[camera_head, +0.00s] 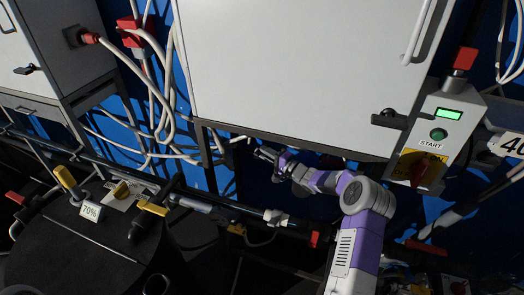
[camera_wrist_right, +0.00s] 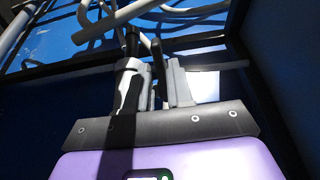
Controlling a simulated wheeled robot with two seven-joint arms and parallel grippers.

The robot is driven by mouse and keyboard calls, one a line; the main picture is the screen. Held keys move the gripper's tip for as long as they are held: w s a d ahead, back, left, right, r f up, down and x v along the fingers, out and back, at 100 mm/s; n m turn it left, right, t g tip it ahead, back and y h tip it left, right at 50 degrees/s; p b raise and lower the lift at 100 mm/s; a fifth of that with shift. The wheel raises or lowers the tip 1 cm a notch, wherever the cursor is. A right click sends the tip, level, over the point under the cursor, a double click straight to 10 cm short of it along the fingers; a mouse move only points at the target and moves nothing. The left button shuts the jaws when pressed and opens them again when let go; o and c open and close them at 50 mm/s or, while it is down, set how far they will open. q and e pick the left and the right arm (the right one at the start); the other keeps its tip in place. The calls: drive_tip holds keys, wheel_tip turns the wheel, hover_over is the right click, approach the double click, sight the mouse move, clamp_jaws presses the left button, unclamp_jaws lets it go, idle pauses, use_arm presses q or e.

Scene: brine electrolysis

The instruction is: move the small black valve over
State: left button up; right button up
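My right gripper (camera_head: 264,154) is below the lower edge of the large white cabinet, near the pipes in front of the blue wall. In the right wrist view its two pale fingers (camera_wrist_right: 160,86) stand apart. A thin dark upright bar (camera_wrist_right: 157,62) shows in the gap between them. It may be the small black valve, but the shadow is too deep to be sure. I cannot tell whether the fingers touch it. A second dark upright piece (camera_wrist_right: 132,42) shows beyond the left finger. My left gripper is not in view.
The white cabinet (camera_head: 300,70) has a black handle (camera_head: 389,119) at its lower right. Pale cables (camera_head: 160,90) hang at left. A dark tank (camera_head: 75,250) with yellow-handled valves is at lower left.

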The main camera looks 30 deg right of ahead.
drive_tip(key=v, duration=0.5)
drive_tip(key=shift+p, duration=0.35)
